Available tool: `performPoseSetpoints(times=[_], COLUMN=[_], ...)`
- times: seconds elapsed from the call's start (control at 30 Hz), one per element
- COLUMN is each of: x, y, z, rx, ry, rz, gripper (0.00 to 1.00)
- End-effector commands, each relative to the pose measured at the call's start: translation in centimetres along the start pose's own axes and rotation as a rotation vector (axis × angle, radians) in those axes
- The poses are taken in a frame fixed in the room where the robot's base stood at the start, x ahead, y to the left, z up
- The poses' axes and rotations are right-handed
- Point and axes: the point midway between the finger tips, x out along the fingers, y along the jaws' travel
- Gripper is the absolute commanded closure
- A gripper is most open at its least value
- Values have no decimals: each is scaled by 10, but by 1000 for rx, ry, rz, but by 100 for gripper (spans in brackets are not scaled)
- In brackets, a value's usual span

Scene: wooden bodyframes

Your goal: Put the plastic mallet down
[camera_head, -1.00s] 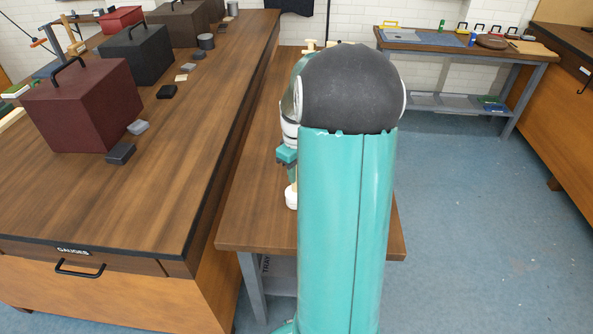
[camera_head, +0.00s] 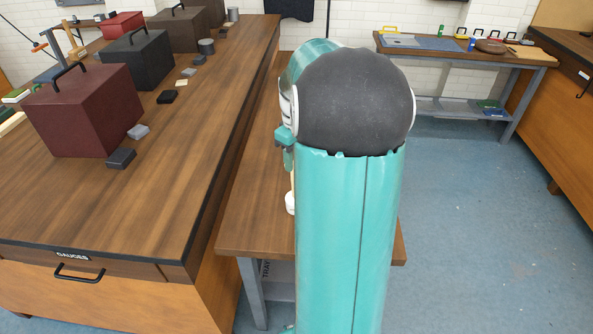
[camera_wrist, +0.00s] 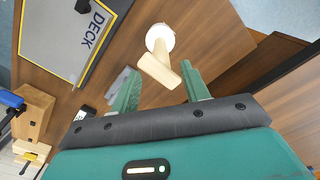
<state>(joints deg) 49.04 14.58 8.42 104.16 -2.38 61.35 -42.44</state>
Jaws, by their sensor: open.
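The plastic mallet (camera_wrist: 208,43), pale cream with a white round end (camera_wrist: 160,38), is on the brown bench in the wrist view. A pale bar of it points up toward the camera, just beyond my fingertips. My gripper (camera_wrist: 158,88) is open, its two green fingers apart with nothing held between them. In the head view the mallet's white end (camera_head: 290,203) shows low at my arm's left edge, below my gripper (camera_head: 288,158). My arm hides the rest of the mallet there.
A grey board marked DECK (camera_wrist: 62,42) lies near the mallet. A grey block (camera_wrist: 121,82) is by the left finger, and a wooden piece with blue parts (camera_wrist: 35,112) is at left. The long bench (camera_head: 130,200) with boxes stands left of my arm.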

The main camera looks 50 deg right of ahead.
Motion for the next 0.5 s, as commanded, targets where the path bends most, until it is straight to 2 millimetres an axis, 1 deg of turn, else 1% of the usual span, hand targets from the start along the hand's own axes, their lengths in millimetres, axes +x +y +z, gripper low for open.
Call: performPoseSetpoints(times=[0.03,0.1,0.2,0.33,0.5], x=[-11,-25,-39,-48,-51], y=[0,0,0,0,-2], z=[0,0,0,0,0], rx=[0,0,0,-1,-1], ry=[2,2,1,-1,0], rz=[3,3,2,0,1], gripper=[54,54,54,54,54])
